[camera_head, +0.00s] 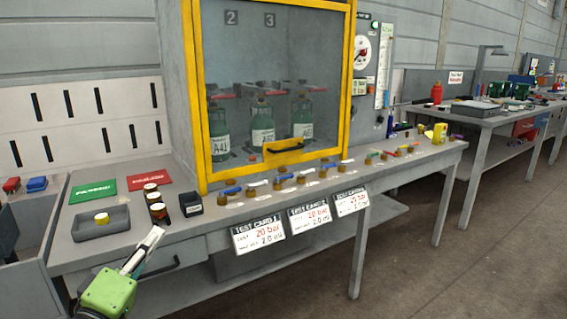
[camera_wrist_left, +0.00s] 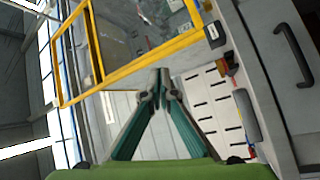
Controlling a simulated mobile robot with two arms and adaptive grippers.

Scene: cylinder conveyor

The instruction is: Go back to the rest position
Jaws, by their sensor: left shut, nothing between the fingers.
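My left gripper (camera_head: 155,234) shows at the lower left of the head view, in front of the bench's front edge near a drawer. It has a green body. In the left wrist view its two fingers (camera_wrist_left: 160,76) meet at the tips, and nothing is between them. My right gripper is in neither view.
The grey bench (camera_head: 225,222) carries a grey tray (camera_head: 88,230), several dark jars and a row of small fittings. A yellow-framed cabinet (camera_head: 190,90) with green cylinders stands behind. A second table (camera_head: 480,118) is at the right. The floor (camera_head: 430,255) in front is clear.

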